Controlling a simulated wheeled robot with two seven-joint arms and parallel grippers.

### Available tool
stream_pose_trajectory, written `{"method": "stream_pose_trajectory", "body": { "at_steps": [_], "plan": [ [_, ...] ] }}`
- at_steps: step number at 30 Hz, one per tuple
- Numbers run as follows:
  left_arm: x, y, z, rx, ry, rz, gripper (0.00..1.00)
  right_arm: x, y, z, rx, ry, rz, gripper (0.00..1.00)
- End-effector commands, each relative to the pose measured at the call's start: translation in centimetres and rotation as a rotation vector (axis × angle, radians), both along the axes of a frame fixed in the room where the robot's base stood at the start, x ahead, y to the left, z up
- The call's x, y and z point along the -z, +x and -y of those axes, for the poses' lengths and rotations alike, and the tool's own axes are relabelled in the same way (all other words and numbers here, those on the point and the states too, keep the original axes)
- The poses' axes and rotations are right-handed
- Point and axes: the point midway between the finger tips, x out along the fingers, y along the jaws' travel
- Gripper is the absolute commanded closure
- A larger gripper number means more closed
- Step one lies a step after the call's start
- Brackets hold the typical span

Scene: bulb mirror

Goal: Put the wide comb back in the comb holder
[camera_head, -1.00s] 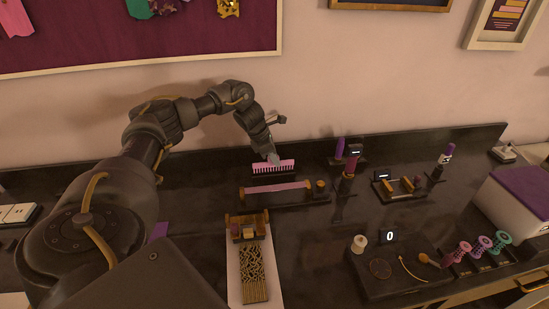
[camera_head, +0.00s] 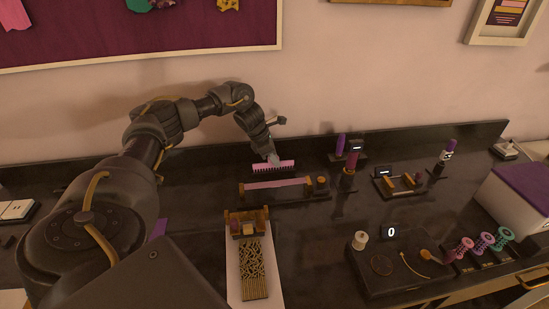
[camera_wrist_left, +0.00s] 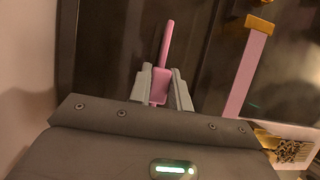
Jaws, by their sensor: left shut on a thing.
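The wide comb (camera_head: 284,164) is pink and lies lengthwise left to right near the back of the dark counter. My left gripper (camera_head: 273,158) is above it, shut on its spine. In the left wrist view, the comb (camera_wrist_left: 166,45) shows edge-on, and its near part is between the two grey fingers (camera_wrist_left: 160,88). A dark low shape lies right under the comb; it may be the comb holder, but it blends with the counter. I cannot tell whether the comb is seated in it or just above it. My right gripper is not in view.
A pink strip (camera_head: 278,185) with gold ends lies just in front of the comb. A white tray (camera_head: 234,285) with gold pieces is nearer. Purple-topped upright items (camera_head: 340,144) stand to the right. The wall is close behind.

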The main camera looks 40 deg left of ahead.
Motion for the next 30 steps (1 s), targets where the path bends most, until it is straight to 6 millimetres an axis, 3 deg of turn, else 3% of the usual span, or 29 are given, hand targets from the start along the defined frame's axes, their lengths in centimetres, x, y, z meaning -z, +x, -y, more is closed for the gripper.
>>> {"method": "stream_pose_trajectory", "body": {
  "at_steps": [18,19,24,30],
  "plan": [
    [1.05,0.00,0.00,0.000,0.000,0.000,1.00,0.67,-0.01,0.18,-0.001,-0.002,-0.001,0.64],
    [1.05,0.00,0.00,0.000,0.000,0.000,0.78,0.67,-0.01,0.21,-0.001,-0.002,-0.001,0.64],
    [1.04,0.00,0.00,0.000,0.000,0.000,0.56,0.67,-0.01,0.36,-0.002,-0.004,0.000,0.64],
    [1.04,0.00,0.00,0.000,0.000,0.000,0.55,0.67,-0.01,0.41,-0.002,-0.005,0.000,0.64]
  ]
}}
